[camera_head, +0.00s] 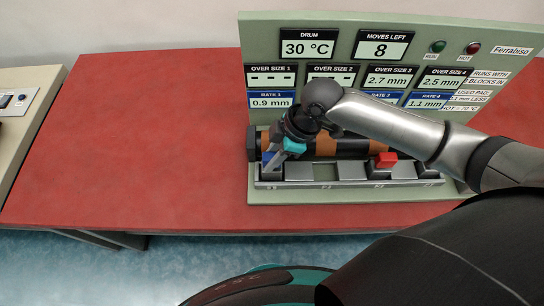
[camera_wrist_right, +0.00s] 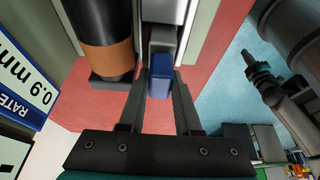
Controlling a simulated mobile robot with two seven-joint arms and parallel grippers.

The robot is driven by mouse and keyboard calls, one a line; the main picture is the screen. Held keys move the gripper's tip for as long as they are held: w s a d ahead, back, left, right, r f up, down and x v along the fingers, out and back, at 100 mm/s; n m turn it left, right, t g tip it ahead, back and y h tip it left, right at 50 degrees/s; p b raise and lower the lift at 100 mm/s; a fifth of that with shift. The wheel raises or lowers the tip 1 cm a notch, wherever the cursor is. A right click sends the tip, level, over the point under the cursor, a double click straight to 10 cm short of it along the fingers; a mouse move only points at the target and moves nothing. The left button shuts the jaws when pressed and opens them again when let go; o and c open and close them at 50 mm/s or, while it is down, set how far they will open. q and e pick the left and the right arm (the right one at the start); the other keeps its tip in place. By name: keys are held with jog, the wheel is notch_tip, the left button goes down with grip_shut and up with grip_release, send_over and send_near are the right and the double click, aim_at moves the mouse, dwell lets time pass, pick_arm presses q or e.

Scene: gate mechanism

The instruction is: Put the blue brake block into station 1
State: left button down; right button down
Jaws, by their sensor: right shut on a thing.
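The blue brake block (camera_wrist_right: 160,76) is between the fingertips of my right gripper (camera_wrist_right: 158,88) in the right wrist view. In the head view a small part of the blue block (camera_head: 268,157) shows beside the right gripper (camera_head: 277,158), at the left end of the station row, by station 1. The gripper is shut on the block. I cannot tell whether the block is seated or just above the slot. The OVER SIZE 1 display (camera_head: 272,79) shows dashes. My left gripper is not in view.
A dark drum with orange-brown bands (camera_head: 326,145) lies behind the stations. A red block (camera_head: 386,159) sits further right in the row. The green panel (camera_head: 249,29) reads drum 30 °C and 8 moves left. The red table (camera_head: 130,150) is clear on the left.

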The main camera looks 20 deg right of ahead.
jog(key=shift+f, duration=0.2)
jog(key=shift+f, duration=0.2)
jog(key=c, duration=0.6)
grip_release()
jog(key=p+v, duration=0.2)
jog(key=v, duration=1)
jog(key=shift+r, duration=0.2)
